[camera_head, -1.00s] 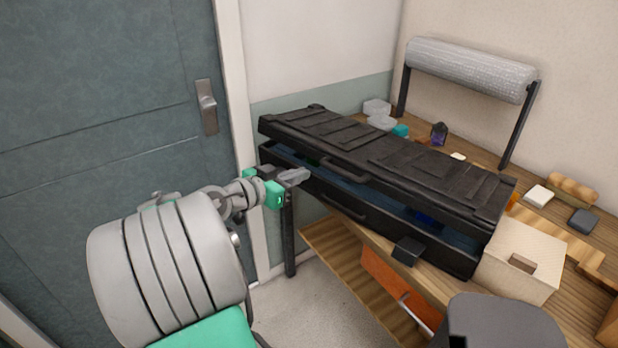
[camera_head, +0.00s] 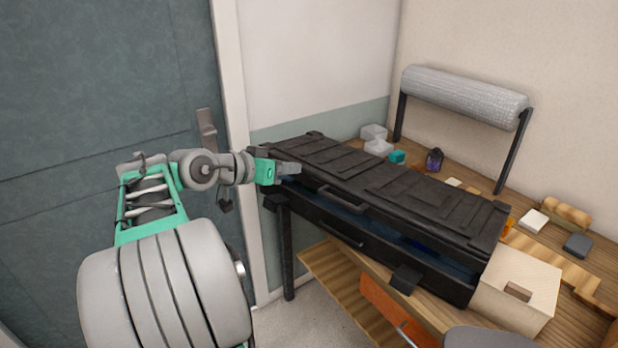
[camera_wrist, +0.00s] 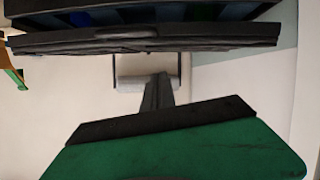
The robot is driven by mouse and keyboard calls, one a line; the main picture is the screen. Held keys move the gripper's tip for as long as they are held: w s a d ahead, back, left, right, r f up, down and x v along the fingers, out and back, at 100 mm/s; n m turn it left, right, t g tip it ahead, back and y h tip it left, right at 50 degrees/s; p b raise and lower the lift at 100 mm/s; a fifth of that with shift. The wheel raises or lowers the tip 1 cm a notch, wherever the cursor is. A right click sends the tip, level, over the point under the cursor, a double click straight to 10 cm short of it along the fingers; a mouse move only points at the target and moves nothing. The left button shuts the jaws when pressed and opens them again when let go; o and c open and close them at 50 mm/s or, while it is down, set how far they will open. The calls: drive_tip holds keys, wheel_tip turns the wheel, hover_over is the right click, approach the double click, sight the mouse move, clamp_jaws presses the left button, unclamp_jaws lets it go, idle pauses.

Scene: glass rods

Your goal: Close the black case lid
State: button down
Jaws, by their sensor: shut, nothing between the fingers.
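The long black case (camera_head: 372,252) stands on the wooden bench. Its ribbed black lid (camera_head: 395,185) is down over it but slightly raised along the front, leaving a gap with blue interior showing. My gripper (camera_head: 288,168) is shut and empty at the lid's left front corner, level with its top edge. Whether it touches the lid cannot be told. In the wrist view my dark fingers (camera_wrist: 158,92) show closed together, with the lid's edge and handle (camera_wrist: 125,33) across the top of the picture.
A wooden box (camera_head: 515,290) stands at the case's right end. A wrapped roll (camera_head: 465,97) on a black stand is behind it, with small items around. The door (camera_head: 95,100) and its handle (camera_head: 207,130) are close behind my arm at left.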

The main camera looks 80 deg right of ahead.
drive_tip(key=p, duration=0.2)
hover_over(328, 181)
drive_tip(key=w+a, duration=0.2)
drive_tip(key=a, duration=0.1)
wheel_tip(328, 181, down, 4)
drive_tip(key=shift+w+a+f, duration=0.1)
drive_tip(key=shift+a+f, duration=0.15)
drive_tip(key=shift+f, duration=0.4)
drive_tip(key=shift+w+a+f, duration=0.1)
drive_tip(key=shift+a+f, duration=0.1)
drive_tip(key=shift+f, duration=0.4)
drive_tip(key=shift+s+a+f, duration=0.1)
drive_tip(key=shift+f, duration=0.5)
